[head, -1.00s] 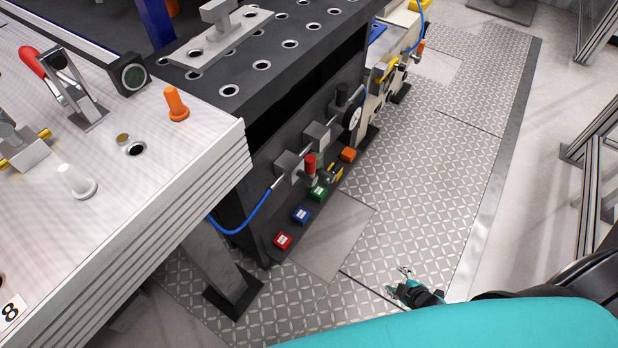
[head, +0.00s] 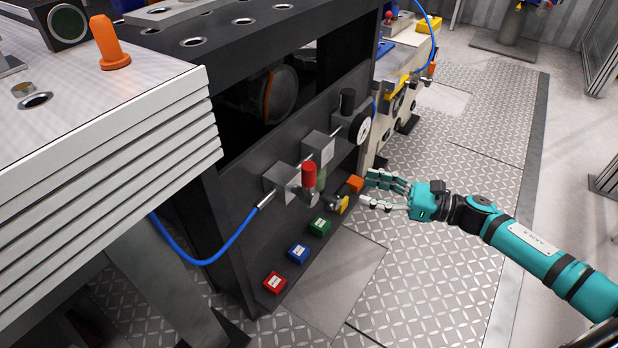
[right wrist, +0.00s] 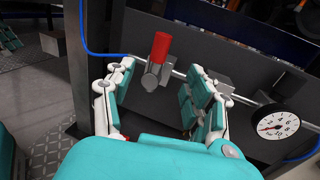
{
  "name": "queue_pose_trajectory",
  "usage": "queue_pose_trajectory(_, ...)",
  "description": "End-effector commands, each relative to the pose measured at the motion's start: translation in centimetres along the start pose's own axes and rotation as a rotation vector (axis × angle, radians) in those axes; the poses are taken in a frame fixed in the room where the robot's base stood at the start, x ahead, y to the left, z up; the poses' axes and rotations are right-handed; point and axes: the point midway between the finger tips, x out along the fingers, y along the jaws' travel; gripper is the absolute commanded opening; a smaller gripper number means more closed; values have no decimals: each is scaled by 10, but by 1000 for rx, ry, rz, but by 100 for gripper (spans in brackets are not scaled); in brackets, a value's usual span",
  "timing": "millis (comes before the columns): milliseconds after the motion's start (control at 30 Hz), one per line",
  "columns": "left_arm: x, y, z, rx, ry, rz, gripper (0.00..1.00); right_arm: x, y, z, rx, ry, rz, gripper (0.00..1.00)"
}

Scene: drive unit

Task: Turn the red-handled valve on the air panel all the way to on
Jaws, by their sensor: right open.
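The red-handled valve (head: 309,176) sits on the pipe at the left end of the dark air panel (head: 236,212). Its handle stands up, crosswise to the pipe. My right gripper (head: 367,190) is open and empty, to the right of the valve and apart from it in the head view. In the right wrist view the red handle (right wrist: 160,48) shows beyond and between the spread fingers (right wrist: 160,85), with a grey valve body below it. I cannot see any contact. My left gripper is not in view.
A round gauge (head: 364,128) and grey blocks (head: 318,147) sit along the pipe. A blue hose (head: 205,262) joins the pipe's left end. A table (head: 130,130) juts out at left.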

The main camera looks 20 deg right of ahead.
Motion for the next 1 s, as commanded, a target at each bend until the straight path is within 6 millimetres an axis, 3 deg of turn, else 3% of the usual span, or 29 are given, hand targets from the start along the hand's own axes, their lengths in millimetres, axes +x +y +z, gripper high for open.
queue_pose_trajectory(400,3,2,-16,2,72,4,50,94,-1,2,0,-5,0,54)
queue_pose_trajectory(600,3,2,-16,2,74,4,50,128,-1,1,2,-3,-2,54)
queue_pose_trajectory(800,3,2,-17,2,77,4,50,145,-1,0,4,-1,-3,54)
queue_pose_trajectory(1000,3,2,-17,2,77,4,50,148,-1,0,4,0,-3,54)
